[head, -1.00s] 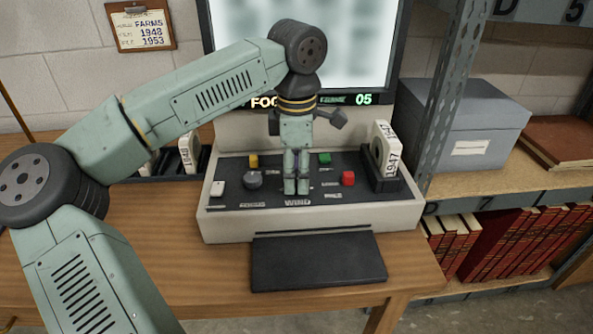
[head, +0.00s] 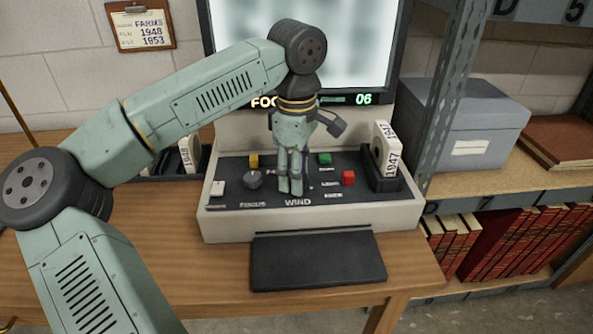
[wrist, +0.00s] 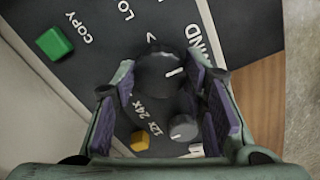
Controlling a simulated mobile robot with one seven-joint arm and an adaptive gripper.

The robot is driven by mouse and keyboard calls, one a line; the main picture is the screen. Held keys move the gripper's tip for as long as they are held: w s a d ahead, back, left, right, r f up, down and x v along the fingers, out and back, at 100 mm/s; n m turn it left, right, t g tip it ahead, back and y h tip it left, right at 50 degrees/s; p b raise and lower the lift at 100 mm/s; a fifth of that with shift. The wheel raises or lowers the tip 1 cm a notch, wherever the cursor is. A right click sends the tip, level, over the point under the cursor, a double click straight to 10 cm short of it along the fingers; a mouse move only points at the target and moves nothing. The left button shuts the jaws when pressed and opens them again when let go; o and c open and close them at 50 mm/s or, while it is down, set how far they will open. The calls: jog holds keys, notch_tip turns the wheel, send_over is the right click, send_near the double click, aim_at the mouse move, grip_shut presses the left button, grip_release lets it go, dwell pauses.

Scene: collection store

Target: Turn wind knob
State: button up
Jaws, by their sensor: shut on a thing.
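The wind knob (wrist: 160,72) is a round dark knob with a white index line. In the wrist view it sits between the two purple-padded fingers of my gripper (wrist: 165,95). In the head view my gripper (head: 289,190) points straight down at the panel above the WIND label (head: 298,203) and hides the knob. My gripper is shut on the knob. The screen (head: 310,50) behind is blurred, and its lower strip shows a green 06 (head: 363,99).
On the panel are a grey focus knob (head: 252,179), a yellow button (head: 253,161), a green button (head: 324,158), a red button (head: 348,178) and a white switch (head: 218,188). A reel marked 1947 (head: 385,150) stands at the right. A black tray (head: 318,262) lies in front.

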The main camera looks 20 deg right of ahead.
jog(key=o, duration=1.2)
jog(key=shift+c, duration=0.2)
notch_tip(320, 180, up, 12)
jog(key=shift+s, duration=0.1)
